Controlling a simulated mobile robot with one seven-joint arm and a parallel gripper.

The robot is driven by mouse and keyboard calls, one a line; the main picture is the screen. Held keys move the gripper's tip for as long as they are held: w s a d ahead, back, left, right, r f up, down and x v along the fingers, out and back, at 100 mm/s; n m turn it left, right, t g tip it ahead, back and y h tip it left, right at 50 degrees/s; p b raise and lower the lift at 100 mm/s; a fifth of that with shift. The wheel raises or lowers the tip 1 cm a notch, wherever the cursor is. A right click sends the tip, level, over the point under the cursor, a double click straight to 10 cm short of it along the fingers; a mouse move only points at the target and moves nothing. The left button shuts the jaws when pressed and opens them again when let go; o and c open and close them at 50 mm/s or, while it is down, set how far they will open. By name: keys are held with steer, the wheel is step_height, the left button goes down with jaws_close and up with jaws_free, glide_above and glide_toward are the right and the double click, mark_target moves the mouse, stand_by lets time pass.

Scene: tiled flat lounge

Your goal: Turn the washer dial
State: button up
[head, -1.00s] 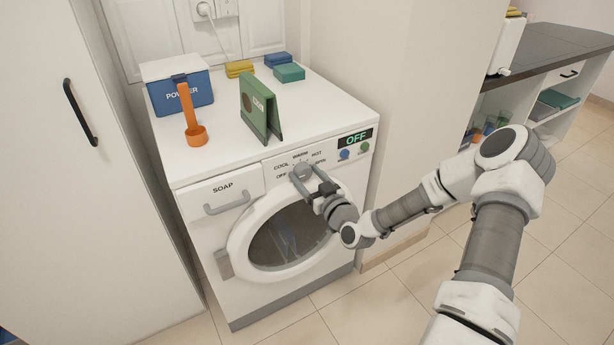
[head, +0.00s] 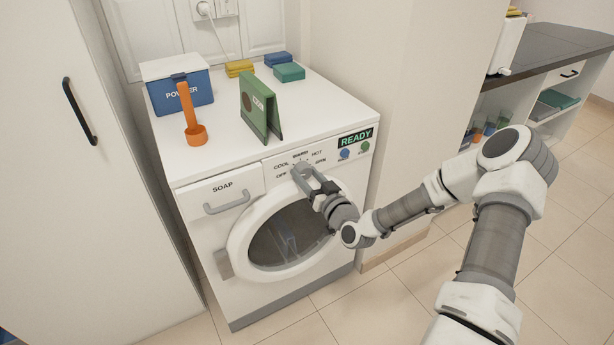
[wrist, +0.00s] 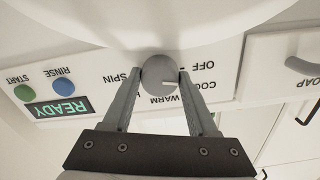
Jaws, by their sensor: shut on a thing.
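The washer (head: 215,270) is white, with a round glass door and a control panel along its top front edge. Its grey dial (wrist: 158,72) sits between the labels OFF, COOL, WARM, HOT and SPIN; it also shows in the head view (head: 302,169). My gripper (head: 309,178) is shut on the dial, with one finger on each side in the wrist view (wrist: 160,80). A pale mark on the dial points to the COOL side in the wrist view. The fingers partly hide the COOL and HOT labels. The display (head: 355,138) reads READY.
A blue rinse button (head: 344,154) and green start button (head: 364,147) lie right of the dial. The soap drawer (head: 222,193) is shut at left. A powder box (head: 180,97), orange scoop (head: 195,135) and green folded card (head: 260,107) stand on top.

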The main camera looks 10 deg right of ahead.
steer(key=m, duration=1.1)
steer(key=shift+m, duration=1.9)
steer(key=o, duration=1.4)
